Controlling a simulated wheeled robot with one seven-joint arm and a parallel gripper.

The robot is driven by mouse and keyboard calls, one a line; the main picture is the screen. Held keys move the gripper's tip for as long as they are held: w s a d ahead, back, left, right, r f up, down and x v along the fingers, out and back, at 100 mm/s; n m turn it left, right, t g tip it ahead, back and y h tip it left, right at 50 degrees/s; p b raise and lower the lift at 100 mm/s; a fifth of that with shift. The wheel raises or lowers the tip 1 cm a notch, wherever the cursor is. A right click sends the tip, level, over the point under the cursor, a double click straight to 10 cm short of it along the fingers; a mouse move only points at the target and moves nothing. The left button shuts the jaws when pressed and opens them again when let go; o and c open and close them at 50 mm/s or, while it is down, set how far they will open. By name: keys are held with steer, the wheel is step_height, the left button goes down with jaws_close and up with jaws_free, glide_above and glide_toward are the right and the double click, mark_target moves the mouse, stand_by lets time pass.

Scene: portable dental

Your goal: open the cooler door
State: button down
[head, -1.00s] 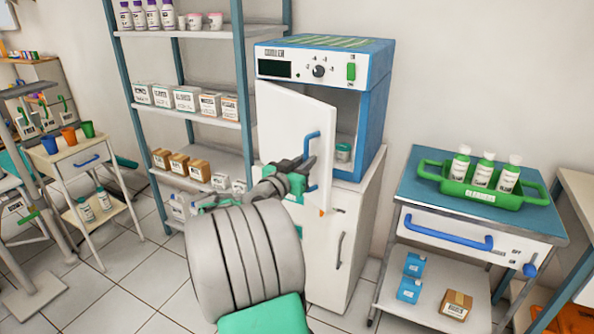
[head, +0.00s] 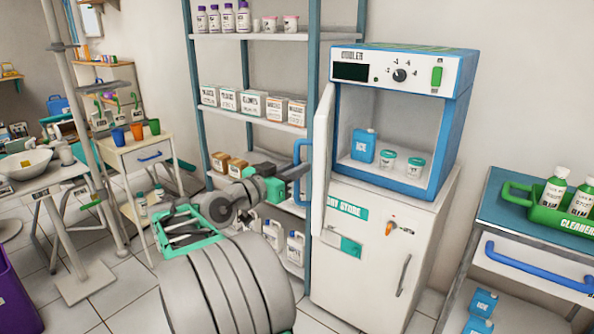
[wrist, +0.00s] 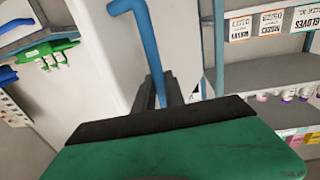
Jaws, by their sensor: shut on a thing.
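The cooler (head: 404,59) is a blue and white box on top of a white cabinet. Its white door (head: 322,150) stands wide open on the left side, seen nearly edge-on. The blue door handle (head: 299,166) is on the door's outer face. My gripper (head: 297,172) is shut on the handle's lower part. In the wrist view the handle (wrist: 140,28) rises from between my fingers, beside the white door face (wrist: 100,50). Inside the cooler are a blue jug (head: 363,147) and two small white tubs with teal labels (head: 401,166).
A shelf rack (head: 262,37) with boxes and bottles stands close behind the door and my gripper. A blue-topped cart (head: 505,212) with a green bottle carrier (head: 565,228) is at right. A small trolley with cups (head: 135,158) stands left.

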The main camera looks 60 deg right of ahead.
steer(key=shift+w, duration=0.25)
steer(key=c, duration=1.4)
jaws_free()
